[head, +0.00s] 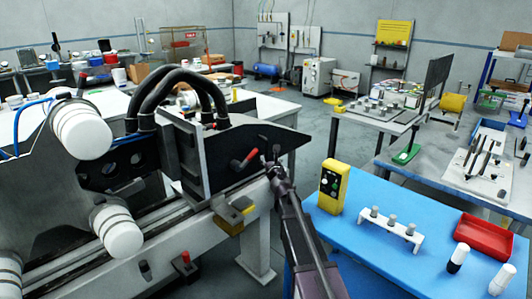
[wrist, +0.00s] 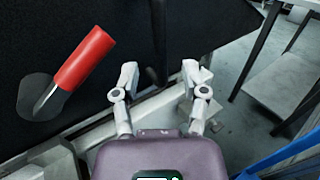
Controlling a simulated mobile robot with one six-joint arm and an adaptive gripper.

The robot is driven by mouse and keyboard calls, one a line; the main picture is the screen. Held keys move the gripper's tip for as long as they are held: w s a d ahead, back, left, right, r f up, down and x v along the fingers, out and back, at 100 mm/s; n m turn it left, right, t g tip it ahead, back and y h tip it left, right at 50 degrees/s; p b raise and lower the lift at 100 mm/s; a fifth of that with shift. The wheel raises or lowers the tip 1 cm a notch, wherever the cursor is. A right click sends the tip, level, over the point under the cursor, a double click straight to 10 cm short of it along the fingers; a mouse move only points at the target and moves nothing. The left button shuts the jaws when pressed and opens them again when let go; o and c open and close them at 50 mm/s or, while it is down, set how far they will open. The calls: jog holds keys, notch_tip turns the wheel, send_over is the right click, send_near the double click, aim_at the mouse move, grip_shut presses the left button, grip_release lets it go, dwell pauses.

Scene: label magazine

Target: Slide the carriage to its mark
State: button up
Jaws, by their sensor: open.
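The carriage (head: 192,160) is a dark block with thick black hoses on top, sitting on the rails of the machine at left. A black plate with a slanted end extends from its right side. A red-handled lever (head: 246,159) is on that plate; in the wrist view the red handle (wrist: 83,58) lies left of my fingers. My gripper (head: 271,160) is open at the plate's right part, right of the lever. In the wrist view my gripper (wrist: 158,80) has its fingers spread, with a dark upright bar (wrist: 158,40) between or beyond them; contact is unclear. I cannot identify the mark.
A blue table (head: 385,260) at right holds a yellow button box (head: 332,185), a white rack (head: 388,230) and a red tray (head: 487,240). Grey floor lies behind it.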

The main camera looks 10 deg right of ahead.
aim_at(267, 152)
jog(key=shift+w+a, duration=0.1)
jog(key=shift+w, duration=3)
grip_shut()
